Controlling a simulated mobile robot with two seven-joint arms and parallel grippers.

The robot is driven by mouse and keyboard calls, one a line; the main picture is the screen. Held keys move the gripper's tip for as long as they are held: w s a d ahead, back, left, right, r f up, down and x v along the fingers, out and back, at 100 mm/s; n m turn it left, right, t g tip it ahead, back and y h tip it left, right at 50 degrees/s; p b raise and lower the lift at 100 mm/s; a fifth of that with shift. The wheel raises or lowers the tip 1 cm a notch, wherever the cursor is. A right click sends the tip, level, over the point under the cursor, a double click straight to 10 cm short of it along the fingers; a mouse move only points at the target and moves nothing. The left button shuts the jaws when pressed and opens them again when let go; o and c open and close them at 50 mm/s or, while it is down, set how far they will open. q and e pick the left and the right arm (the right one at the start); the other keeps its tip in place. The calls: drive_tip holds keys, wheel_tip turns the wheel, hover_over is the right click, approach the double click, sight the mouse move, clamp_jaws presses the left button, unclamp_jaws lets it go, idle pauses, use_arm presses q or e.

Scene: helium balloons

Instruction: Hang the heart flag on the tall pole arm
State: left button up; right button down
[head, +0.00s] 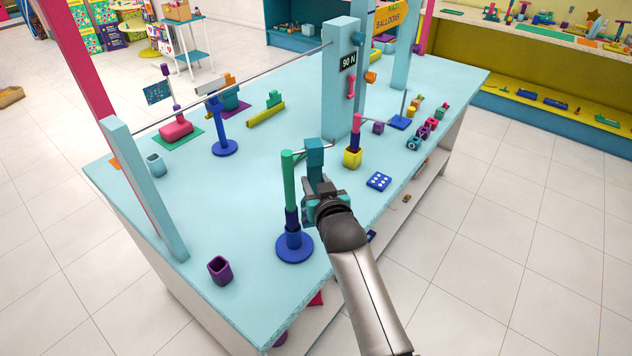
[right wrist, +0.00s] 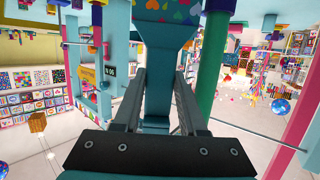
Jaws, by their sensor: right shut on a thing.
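My right gripper (head: 318,178) is above the near part of the table, just right of the tall pole. In the right wrist view the stem (right wrist: 160,85) stands between the fingers and widens into a part printed with coloured hearts (right wrist: 168,10). The tall pole (head: 289,180) is upright, green above dark blue, on a round blue base. The green pole also shows in the right wrist view (right wrist: 213,65), close beside the flag. A thin arm (head: 312,150) runs by the pole's top, partly hidden behind the flag. Whether the flag touches it I cannot tell.
A light-blue upright (head: 341,80) with a "90 N" label stands behind. A yellow cup (head: 352,158), a blue die (head: 379,181) and a purple cup (head: 220,269) are nearby. A shorter blue stand (head: 224,147) and another flag (head: 158,92) stand farther left.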

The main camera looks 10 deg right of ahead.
drive_tip(key=shift+f, duration=0.2)
idle(0.6)
drive_tip(key=shift+c, duration=1.9)
unclamp_jaws()
drive_tip(key=shift+s+r, duration=0.1)
drive_tip(key=shift+s, duration=0.05)
drive_tip(key=v, duration=1.5)
drive_tip(key=shift+p, duration=0.35)
